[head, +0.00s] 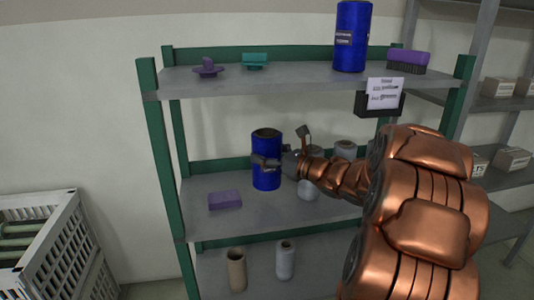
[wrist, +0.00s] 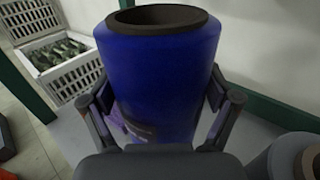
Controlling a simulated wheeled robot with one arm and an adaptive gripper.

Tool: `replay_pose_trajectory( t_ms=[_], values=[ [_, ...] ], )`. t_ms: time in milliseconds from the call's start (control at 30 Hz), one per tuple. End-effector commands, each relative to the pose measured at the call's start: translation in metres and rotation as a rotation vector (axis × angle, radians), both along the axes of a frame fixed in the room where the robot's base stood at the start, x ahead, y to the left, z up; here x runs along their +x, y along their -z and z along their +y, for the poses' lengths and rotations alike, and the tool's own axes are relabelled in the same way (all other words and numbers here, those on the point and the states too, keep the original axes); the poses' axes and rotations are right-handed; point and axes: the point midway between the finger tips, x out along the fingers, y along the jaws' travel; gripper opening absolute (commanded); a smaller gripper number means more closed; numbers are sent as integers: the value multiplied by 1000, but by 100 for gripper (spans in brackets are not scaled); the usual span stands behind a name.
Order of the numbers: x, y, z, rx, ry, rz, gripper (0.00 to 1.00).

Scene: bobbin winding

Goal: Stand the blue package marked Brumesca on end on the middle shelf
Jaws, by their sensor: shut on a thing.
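A blue cylindrical package (head: 266,145) with a dark open top is upright at the middle shelf (head: 255,222). My gripper (head: 268,162) is shut around its side. In the wrist view the blue package (wrist: 160,75) fills the space between my two fingers (wrist: 160,108). A dark label shows low on its side there, partly hidden and not readable. I cannot tell whether its base touches the shelf. A second blue package (head: 353,25) stands upright on the top shelf (head: 285,78); its label is too small to read.
A purple block (head: 225,200) lies on the middle shelf, left of the held package. Grey spools (head: 345,149) stand to the right, partly behind my arm. Two spools stand on the lower shelf. A brush (head: 408,60) is on top. A white crate (head: 45,240) is at left.

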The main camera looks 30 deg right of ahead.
Motion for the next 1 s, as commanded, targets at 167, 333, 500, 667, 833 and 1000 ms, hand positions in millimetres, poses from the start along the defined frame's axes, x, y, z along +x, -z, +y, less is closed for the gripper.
replay_pose_trajectory(
  t_ms=[167,333,500,667,833,1000],
  values=[
    [0,4,0,-1,0,-1,41],
    [0,10,0,-1,0,-1,41],
    [0,15,0,-2,1,-2,41],
    [0,20,0,-1,1,-1,41],
    [0,25,0,-1,0,-1,41],
    [0,31,0,-2,0,-1,41]
  ],
)
